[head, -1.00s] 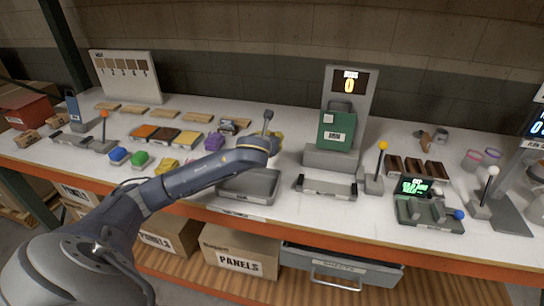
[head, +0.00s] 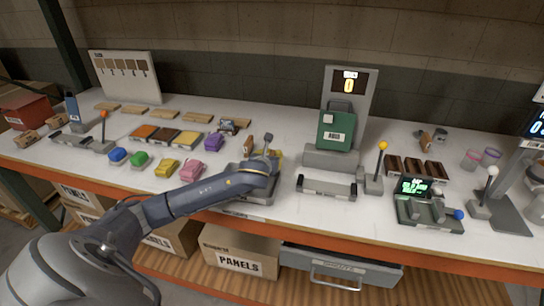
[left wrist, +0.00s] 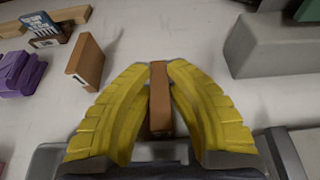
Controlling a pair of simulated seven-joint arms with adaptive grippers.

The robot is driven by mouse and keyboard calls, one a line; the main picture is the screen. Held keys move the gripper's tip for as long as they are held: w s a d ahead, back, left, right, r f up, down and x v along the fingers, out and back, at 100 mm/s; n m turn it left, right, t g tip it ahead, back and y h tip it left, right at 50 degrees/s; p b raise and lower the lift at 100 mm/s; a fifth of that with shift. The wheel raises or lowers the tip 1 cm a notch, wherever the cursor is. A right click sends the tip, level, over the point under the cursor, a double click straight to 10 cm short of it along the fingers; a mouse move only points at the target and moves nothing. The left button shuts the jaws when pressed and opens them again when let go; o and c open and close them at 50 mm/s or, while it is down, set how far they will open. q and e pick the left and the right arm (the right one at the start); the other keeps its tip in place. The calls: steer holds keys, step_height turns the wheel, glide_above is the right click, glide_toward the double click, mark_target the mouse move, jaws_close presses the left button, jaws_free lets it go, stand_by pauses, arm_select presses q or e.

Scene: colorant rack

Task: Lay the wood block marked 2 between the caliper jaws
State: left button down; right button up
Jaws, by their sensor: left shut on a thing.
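My left gripper (head: 275,158) is at the back edge of the grey tray (head: 248,211). In the left wrist view its yellow fingers (left wrist: 158,90) are shut on a brown wood block (left wrist: 160,98); no number shows on its visible faces. A second brown block (left wrist: 87,60), marked 1, stands on the table to the left of the fingers; it also shows in the head view (head: 249,144). A dark green device with grey jaws (head: 430,212), a lit display and a blue knob, seemingly the caliper, stands at the right. My right gripper is not in view.
A grey fixture with a yellow-knobbed lever (head: 383,147) and a green-fronted display stand (head: 337,130) are between the tray and the green device. Dark wooden pieces (head: 413,166) lie behind that device. Coloured lumps and a purple one (head: 214,141) are to the left.

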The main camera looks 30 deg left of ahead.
arm_select(q)
steer(key=shift+f, duration=0.1)
steer(key=c, duration=1.4)
jaws_free()
steer(key=shift+s+d+r, duration=0.1)
steer(key=shift+s+r, duration=0.1)
steer(key=v, duration=1)
steer(key=shift+s+d, duration=0.1)
steer(key=shift+s, duration=0.25)
steer(key=shift+o, duration=0.8)
steer(key=shift+s+d+r, duration=0.1)
steer(key=shift+s+r, duration=0.15)
steer(key=shift+s, duration=0.15)
